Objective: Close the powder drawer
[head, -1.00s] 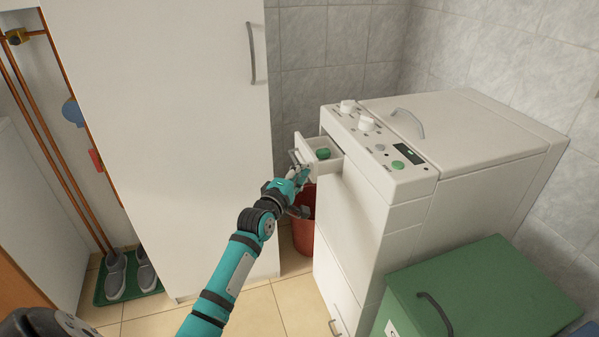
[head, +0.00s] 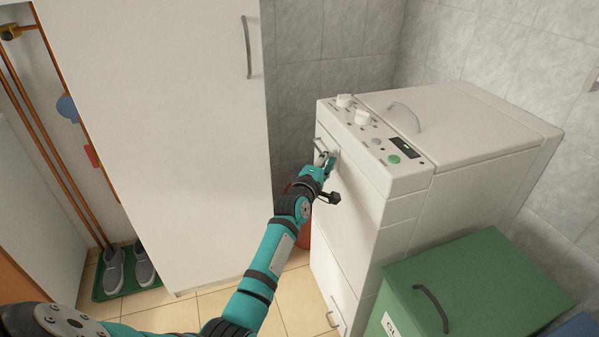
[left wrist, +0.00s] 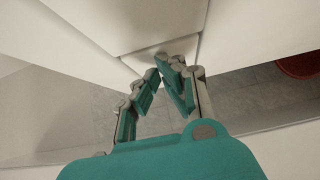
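The powder drawer (head: 322,137) is at the upper left of the white washing machine's (head: 361,210) front, below the knobs. Its front looks about flush with the machine; a small remaining gap cannot be ruled out. Its handle shows beside my fingers. My left gripper (head: 327,161) is at the drawer front and partly covers it. In the left wrist view the fingers (left wrist: 164,69) tilt toward each other, with a narrow gap between the pads and nothing visible held. The tips are at or very near the white front. My right gripper is not in view.
A tall white cabinet (head: 165,120) stands left of the machine. A red bin (head: 304,235) is partly hidden behind my left arm. A green lidded box (head: 480,290) stands at the lower right. Shoes (head: 128,268) sit on a green mat at left.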

